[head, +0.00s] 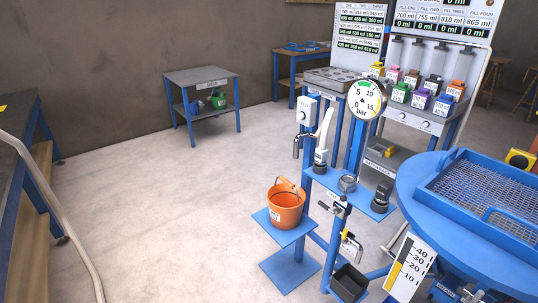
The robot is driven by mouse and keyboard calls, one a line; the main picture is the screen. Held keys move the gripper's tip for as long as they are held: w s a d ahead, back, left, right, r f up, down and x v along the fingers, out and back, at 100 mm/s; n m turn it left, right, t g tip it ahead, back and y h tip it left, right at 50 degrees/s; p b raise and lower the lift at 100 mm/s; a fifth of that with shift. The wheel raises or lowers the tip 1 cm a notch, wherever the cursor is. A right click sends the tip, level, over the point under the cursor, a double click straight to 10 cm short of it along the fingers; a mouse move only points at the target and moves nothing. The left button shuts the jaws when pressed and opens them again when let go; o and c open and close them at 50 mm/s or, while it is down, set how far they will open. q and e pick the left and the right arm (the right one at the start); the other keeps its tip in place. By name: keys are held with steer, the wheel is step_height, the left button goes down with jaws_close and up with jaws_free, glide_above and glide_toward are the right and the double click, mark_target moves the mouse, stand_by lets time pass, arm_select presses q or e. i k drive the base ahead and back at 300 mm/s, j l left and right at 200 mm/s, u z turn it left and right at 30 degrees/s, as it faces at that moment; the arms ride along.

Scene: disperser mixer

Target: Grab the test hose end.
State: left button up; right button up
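No part labelled as the test hose end can be made out for sure. A blue stand (326,178) with a round pressure gauge (365,98) marked in bar stands right of the middle in the head view. On it are a metal tap (298,145), an upright white curved piece (324,133) that may be a hose end or a handle, and small dark and grey fittings (382,195). Lower on the stand hang small metal and yellow parts (350,246), too small to tell. Neither of my grippers is in view.
An orange bucket (286,208) sits on a low blue shelf. A blue round table with a mesh tray (480,190) fills the right. A workbench (18,165) and a pale curved tube or rail (62,215) are at left. The floor (170,210) between is clear.

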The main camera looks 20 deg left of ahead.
mark_target(321, 156)
steer(key=u, duration=0.4)
steer(key=i+j+z, duration=0.7)
steer(key=j, duration=0.45)
steer(key=i+j+z, duration=0.35)
steer(key=j, duration=0.3)
steer(key=j+z, duration=0.35)
steer(key=j, duration=0.35)
steer(key=i+j+z, duration=0.1)
steer(key=j+z, duration=0.25)
steer(key=j, duration=0.45)
steer(key=j+z, duration=0.3)
steer(key=j, duration=0.5)
